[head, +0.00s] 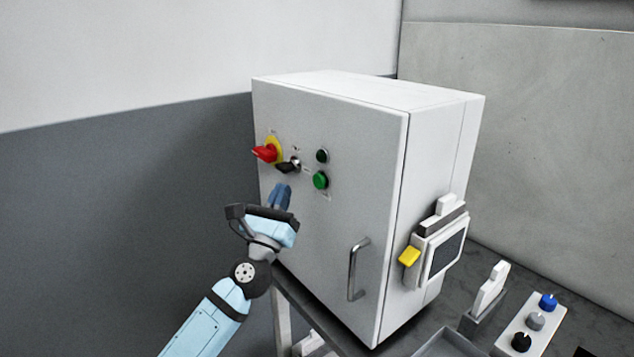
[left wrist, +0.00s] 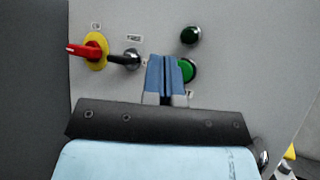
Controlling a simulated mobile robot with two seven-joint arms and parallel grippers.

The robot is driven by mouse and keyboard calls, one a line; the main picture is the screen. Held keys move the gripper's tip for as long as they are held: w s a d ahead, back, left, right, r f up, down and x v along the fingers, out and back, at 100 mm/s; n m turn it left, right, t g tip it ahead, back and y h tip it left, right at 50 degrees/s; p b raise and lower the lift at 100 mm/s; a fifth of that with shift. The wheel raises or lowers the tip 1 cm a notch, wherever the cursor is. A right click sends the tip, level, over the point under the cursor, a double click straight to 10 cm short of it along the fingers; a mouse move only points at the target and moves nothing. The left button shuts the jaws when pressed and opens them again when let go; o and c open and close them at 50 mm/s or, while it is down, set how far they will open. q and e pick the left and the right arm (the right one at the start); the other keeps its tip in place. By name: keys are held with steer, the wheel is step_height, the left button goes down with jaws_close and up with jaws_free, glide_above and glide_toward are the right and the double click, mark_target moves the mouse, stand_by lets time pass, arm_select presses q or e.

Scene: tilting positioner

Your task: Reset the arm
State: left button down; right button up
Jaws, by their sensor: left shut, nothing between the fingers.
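My left gripper (head: 281,195) is shut and empty, with its blue fingers in front of the cabinet door, below the switches. In the left wrist view the shut fingers (left wrist: 165,75) partly cover the green button (left wrist: 189,70). The grey cabinet (head: 330,240) carries a red rotary handle (head: 265,153) on a yellow plate, a black key-like switch (head: 288,166), a dark green round lamp or button (head: 322,156) and a brighter green button (head: 320,180). I cannot tell whether the fingers touch the door. My right gripper is not in view.
The cabinet stands on a dark table (head: 462,275). A bar handle (head: 357,268) sticks out of its door. A panel with a screen (head: 445,255) and a yellow part (head: 409,256) is on its side. A box with blue, grey and black knobs (head: 531,325) stands at right.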

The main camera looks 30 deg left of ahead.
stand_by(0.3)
arm_select(q)
steer(key=s+d+f+m+g+h+p, duration=0.1)
steer(key=s+d+f+m+g+h, duration=0.2)
steer(key=f+m, duration=0.5)
steer(key=s+d+f+m+g+h, duration=0.25)
steer(key=d+f+m, duration=0.25)
steer(key=f+m, duration=0.35)
steer(key=s+d+f+m+g+h+p, duration=0.1)
steer(key=s+d+f+m+g+h, duration=0.2)
steer(key=f+m, duration=0.5)
steer(key=s+d+f+m+g+y, duration=0.1)
steer(key=s+d+f+m+g, duration=0.1)
steer(key=s+f+m, duration=0.6)
steer(key=s+d+f+m+g, duration=0.3)
steer(key=s+d+f+m, duration=0.1)
steer(key=s+f+m, duration=0.4)
steer(key=shift+s+f+y, duration=0.2)
steer(key=shift+y, duration=0.15)
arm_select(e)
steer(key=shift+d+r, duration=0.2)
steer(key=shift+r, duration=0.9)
arm_select(q)
steer(key=shift+d+g, duration=0.1)
steer(key=shift+g, duration=0.15)
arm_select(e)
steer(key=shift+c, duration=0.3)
